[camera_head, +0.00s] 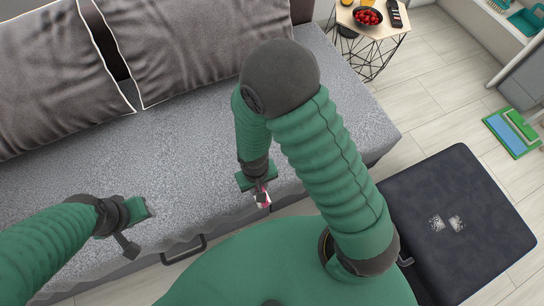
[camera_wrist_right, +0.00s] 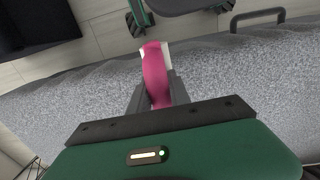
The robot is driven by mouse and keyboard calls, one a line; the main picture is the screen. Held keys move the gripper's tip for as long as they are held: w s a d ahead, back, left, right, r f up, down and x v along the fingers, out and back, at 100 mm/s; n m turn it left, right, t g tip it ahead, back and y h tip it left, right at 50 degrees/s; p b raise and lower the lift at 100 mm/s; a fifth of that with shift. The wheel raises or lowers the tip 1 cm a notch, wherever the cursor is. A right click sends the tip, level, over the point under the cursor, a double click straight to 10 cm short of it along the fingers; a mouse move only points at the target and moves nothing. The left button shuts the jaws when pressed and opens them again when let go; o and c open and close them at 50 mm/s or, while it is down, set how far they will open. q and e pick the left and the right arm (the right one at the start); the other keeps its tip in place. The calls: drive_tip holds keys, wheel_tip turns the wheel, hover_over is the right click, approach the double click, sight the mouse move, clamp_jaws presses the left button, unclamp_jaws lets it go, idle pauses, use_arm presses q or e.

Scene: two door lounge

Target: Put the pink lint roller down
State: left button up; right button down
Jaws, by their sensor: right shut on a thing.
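The pink lint roller (camera_wrist_right: 155,75) is in my right gripper (camera_wrist_right: 153,92), between its two dark fingers in the right wrist view. Its white end sticks out past the fingertips. In the head view the roller (camera_head: 263,198) shows as a small pink and white piece below my right gripper (camera_head: 260,186), over the front edge of the grey sofa seat. I cannot tell whether it touches the seat. My left gripper (camera_head: 131,226) is over the sofa's front edge at the left. Its finger gap is not clear.
The grey sofa (camera_head: 190,150) has free seat room, with dark cushions (camera_head: 190,45) behind. A side table (camera_head: 370,30) at the back holds a bowl of red fruit (camera_head: 367,17). A dark ottoman (camera_head: 460,215) stands at the right. A green and blue item (camera_head: 513,132) lies on the floor.

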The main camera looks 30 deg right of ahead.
drive_tip(key=w+d+b, duration=0.1)
drive_tip(key=w+d, duration=0.2)
drive_tip(key=w, duration=0.1)
drive_tip(key=w+d+f+b, duration=0.1)
drive_tip(key=w+d, duration=0.2)
drive_tip(key=d, duration=0.1)
drive_tip(key=w+d+f+b, duration=0.1)
drive_tip(key=w+d, duration=0.3)
drive_tip(key=shift+w+d+f+b, duration=0.25)
drive_tip(key=shift+w+b, duration=0.05)
drive_tip(key=shift+b, duration=0.05)
drive_tip(key=f+b, duration=0.1)
drive_tip(key=f, duration=0.2)
drive_tip(key=shift+d+b, duration=0.2)
drive_tip(key=shift+b, duration=0.15)
drive_tip(key=shift+d+r, duration=0.1)
drive_tip(key=shift+d, duration=0.1)
use_arm(q)
drive_tip(key=f, duration=0.1)
drive_tip(key=d+f, duration=0.1)
drive_tip(key=f, duration=0.3)
drive_tip(key=shift+d, duration=0.25)
use_arm(e)
drive_tip(key=c, duration=1.2)
unclamp_jaws()
drive_tip(key=shift+a, duration=0.2)
